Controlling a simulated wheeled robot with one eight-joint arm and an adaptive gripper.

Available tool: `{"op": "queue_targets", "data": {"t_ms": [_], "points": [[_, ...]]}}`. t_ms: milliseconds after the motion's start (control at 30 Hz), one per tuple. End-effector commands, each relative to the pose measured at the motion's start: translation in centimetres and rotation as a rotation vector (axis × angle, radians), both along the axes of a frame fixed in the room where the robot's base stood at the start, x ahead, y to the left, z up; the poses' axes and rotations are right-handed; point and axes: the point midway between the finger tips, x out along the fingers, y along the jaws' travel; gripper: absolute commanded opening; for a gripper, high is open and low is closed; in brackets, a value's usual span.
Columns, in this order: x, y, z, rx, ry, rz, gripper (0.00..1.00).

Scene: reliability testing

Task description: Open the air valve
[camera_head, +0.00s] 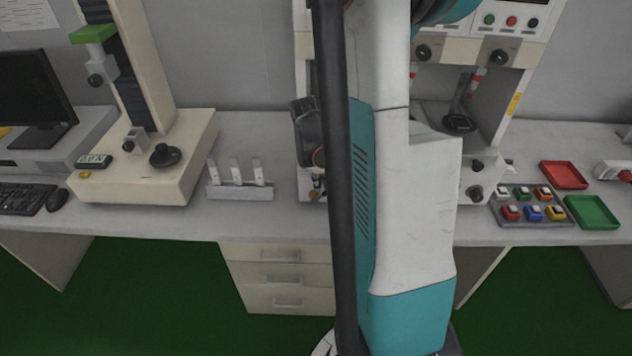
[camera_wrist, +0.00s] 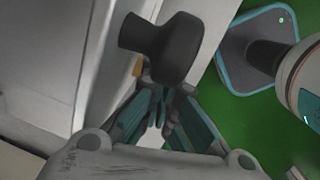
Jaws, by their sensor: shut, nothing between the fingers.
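A black rounded knob or handle (camera_wrist: 170,45) fills the upper middle of the wrist view, on a pale machine body. I cannot tell for certain whether it is the air valve. My gripper (camera_wrist: 168,93) is shut and empty, its fingertips just below the knob in the picture. I cannot tell whether they touch it. A small yellow-orange part (camera_wrist: 138,67) shows beside the fingertips. In the head view, my arm and a dark column hide most of the machine in the middle.
A test stand (camera_head: 190,165) and a small white rack (camera_head: 240,192) stand to the left on the bench. To the right are a box of coloured buttons (camera_head: 532,216), a red tray (camera_head: 563,174) and a green tray (camera_head: 592,211). Drawers (camera_head: 282,278) sit below the bench.

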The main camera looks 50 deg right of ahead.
Motion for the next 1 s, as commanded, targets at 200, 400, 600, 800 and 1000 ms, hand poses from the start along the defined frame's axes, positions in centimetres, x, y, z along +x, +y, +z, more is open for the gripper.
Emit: {"op": "queue_targets", "data": {"t_ms": [200, 400, 600, 800, 1000], "points": [[-0.63, -0.51, -0.28, 0.0, 0.001, 0.0, 0.0], [-0.81, -0.66, -0.35, 0.0, 0.001, 0.0, 0.0], [-0.84, -0.67, -0.35, 0.0, 0.001, 0.0, 0.0], [-0.84, -0.67, -0.35, -0.001, 0.002, 0.0, 0.0], [-0.25, -0.14, 0.56, 0.0, 0.002, 0.002, 0.0]]}}
